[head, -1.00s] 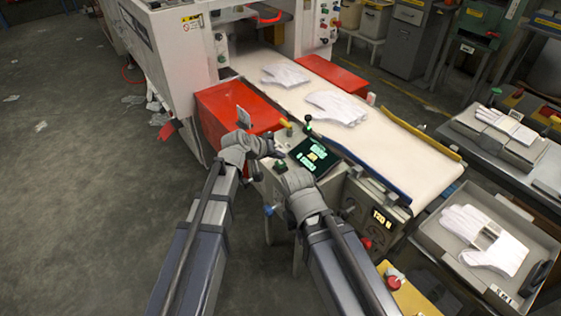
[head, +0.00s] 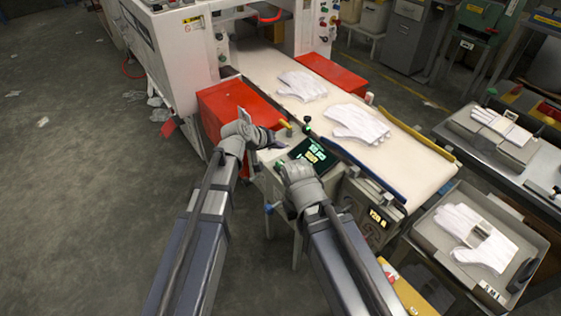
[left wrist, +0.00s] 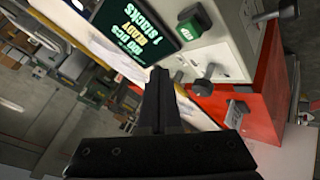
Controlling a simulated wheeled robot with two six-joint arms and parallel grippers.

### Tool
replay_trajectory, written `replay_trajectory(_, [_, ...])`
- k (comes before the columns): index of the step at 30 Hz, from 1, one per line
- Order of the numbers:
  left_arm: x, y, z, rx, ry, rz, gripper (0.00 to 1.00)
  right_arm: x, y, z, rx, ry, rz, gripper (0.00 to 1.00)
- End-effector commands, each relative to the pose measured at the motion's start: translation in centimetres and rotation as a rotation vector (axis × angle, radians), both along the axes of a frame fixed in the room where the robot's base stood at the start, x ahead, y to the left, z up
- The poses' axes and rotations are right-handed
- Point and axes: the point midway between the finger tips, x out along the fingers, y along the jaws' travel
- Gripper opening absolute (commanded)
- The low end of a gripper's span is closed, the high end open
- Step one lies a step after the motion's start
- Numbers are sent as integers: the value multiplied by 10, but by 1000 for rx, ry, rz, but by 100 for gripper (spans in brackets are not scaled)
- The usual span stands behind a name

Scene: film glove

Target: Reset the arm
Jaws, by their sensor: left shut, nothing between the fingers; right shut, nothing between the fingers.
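My left gripper (head: 272,142) is over the near end of the machine, just left of the control screen (head: 311,155). Its fingers are shut and empty; in the left wrist view they (left wrist: 160,95) point toward the panel with the dark screen (left wrist: 140,22), which shows READY. My right gripper (head: 294,166) is lower and to the right, in front of the screen, and hides part of it. Its fingertips are hard to make out, but nothing shows held in it.
White gloves (head: 357,124) lie on the pale conveyor belt (head: 410,158). A red box (head: 236,100) borders my left gripper. A grey tray (head: 420,229) at right holds gloves. A green button (left wrist: 194,20) and black knobs stick up from the panel. The floor at left is mostly clear.

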Motion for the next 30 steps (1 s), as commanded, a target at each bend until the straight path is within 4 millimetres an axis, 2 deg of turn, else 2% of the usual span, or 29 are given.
replay_trajectory(17, [-4,-1,0,7,5,-6,0,0,0,1,0,0,-1,0])
replay_trajectory(20, [-32,-6,-4,69,52,-57,0,0,0,9,0,0,-1,0])
replay_trajectory(23, [-86,-9,-12,203,149,-150,0,0,0,22,0,0,-1,0])
replay_trajectory(24, [-111,-6,-16,269,196,-187,0,0,0,27,0,0,-1,0])
replay_trajectory(27, [-167,8,-20,432,311,-264,0,0,0,38,0,0,-1,0])
replay_trajectory(30, [-211,26,-19,571,407,-309,0,0,0,47,0,0,-1,0])
